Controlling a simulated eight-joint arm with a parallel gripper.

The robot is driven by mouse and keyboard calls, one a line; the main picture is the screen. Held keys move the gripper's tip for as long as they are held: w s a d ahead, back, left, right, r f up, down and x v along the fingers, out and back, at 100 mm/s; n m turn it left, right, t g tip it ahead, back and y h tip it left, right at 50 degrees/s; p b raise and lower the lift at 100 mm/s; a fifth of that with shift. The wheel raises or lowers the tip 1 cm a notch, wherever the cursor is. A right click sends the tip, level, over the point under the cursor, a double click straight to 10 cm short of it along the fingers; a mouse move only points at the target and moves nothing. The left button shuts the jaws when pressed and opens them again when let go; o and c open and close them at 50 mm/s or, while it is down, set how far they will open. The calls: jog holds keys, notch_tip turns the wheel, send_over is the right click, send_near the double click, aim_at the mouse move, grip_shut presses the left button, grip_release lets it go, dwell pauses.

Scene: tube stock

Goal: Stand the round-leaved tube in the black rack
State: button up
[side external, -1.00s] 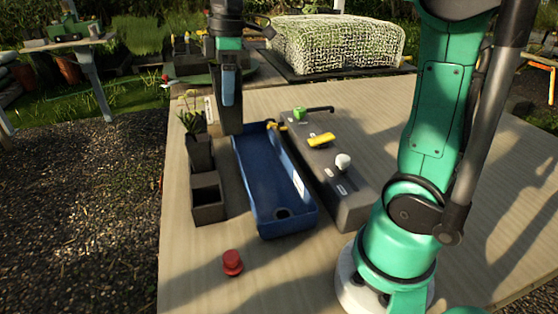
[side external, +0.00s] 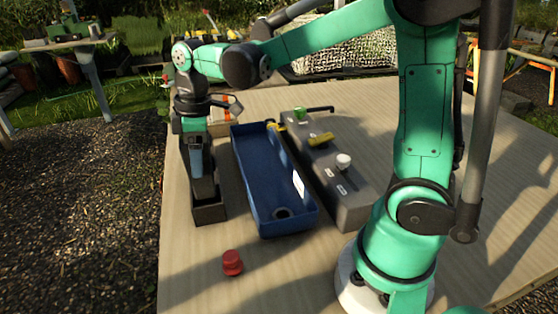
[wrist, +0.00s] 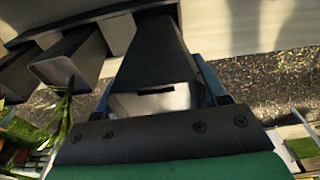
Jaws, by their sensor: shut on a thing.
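My gripper (side external: 198,163) is shut on a dark tapered tube (side external: 204,186), held upright at the left of the table. Its lower end is at the front cell of the black rack (side external: 209,214); how deep it sits I cannot tell. In the wrist view the held tube (wrist: 153,48) narrows away from me, in line with the rack (wrist: 118,30). Its leaves are hidden by my gripper. Another dark square tube (wrist: 72,58) stands beside it to the left, with some green leaves (wrist: 62,112) near its mouth.
A long blue tray (side external: 262,175) lies just right of the rack. Beyond it is a grey block (side external: 352,207) with green, yellow and white fittings. A red knob (side external: 232,262) stands in front. The table's left edge is close to the rack.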

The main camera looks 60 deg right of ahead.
jog(key=shift+f, duration=2.35)
jog(key=shift+f, duration=0.3)
jog(key=o, duration=1.5)
jog(key=shift+s+d+r, duration=0.15)
jog(key=shift+r, duration=1.25)
jog(key=shift+s+d+r, duration=0.1)
jog(key=shift+r, duration=1.3)
